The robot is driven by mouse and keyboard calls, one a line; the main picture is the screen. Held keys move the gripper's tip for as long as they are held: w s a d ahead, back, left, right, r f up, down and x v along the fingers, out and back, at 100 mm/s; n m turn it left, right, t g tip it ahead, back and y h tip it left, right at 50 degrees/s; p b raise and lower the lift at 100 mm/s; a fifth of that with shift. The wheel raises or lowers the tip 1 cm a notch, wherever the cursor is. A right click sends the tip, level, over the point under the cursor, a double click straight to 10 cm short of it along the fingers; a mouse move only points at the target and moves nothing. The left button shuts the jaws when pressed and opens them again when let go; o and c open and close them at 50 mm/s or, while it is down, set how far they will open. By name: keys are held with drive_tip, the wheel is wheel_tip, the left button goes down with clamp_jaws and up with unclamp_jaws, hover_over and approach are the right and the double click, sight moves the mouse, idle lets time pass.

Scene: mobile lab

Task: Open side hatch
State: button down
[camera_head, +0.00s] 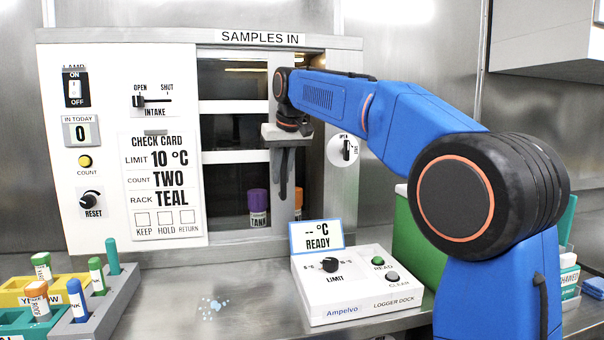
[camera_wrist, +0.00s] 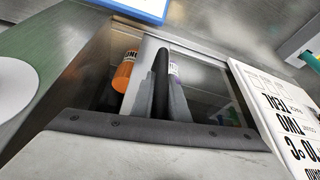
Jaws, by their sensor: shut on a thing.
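The side hatch is a glazed sliding panel with a pale frame (camera_head: 235,157) under the SAMPLES IN sign. My gripper (camera_head: 284,185) points down in front of its right upright, shut on that edge or a handle there; its own fingers hide the grip. The wrist view shows a dark finger (camera_wrist: 160,85) against the panel's pale upright (camera_wrist: 143,70). A narrow gap stands between the upright and the right jamb. An orange-capped tube (camera_head: 298,203) shows in this gap, and in the wrist view (camera_wrist: 124,72). A purple-capped tube (camera_head: 258,203) stands behind the glass.
The logger dock (camera_head: 358,288) sits on the bench below my gripper. Tube racks (camera_head: 88,320) stand at the left front. A round OPEN switch plate (camera_head: 343,151) is on the right jamb. A small spill (camera_head: 212,305) lies on otherwise clear bench.

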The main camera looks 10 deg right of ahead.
drive_tip(key=a, duration=1.6)
drive_tip(key=shift+a, duration=0.25)
drive_tip(key=c, duration=1.7)
unclamp_jaws()
drive_tip(key=shift+v, duration=8.7)
drive_tip(key=shift+d, duration=0.1)
